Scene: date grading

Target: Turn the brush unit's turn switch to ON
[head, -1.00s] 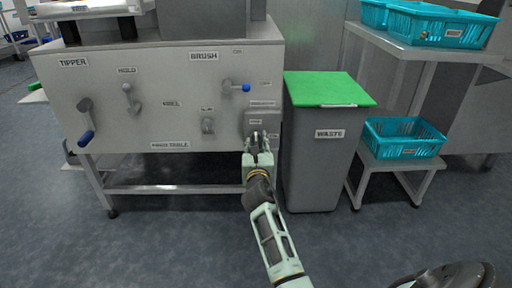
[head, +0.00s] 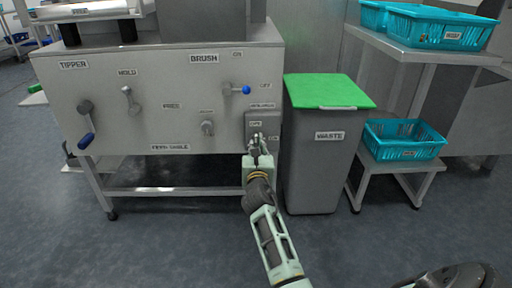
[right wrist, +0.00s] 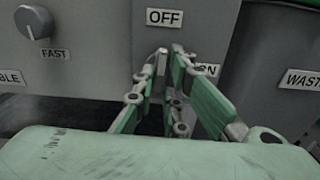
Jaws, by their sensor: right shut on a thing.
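The brush unit's turn switch (right wrist: 161,62) is a small pale lever, seen in the right wrist view between my fingertips. It stands roughly upright below the OFF label (right wrist: 165,18); the ON label (right wrist: 207,70) is to its right, partly covered by a finger. The switch sits on a grey box (head: 262,119) at the right end of the panel in the head view. My right gripper (right wrist: 165,60) is shut on the switch; it also shows in the head view (head: 257,141), where the fingers hide most of the switch. My left gripper is not in view.
The machine panel (head: 160,110) carries a blue-tipped brush lever (head: 244,90), a round knob (head: 208,127) and a tipper lever (head: 86,137). A grey waste bin (head: 315,165) with a green lid stands close to the right. Blue crates (head: 403,138) are on a stand further right.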

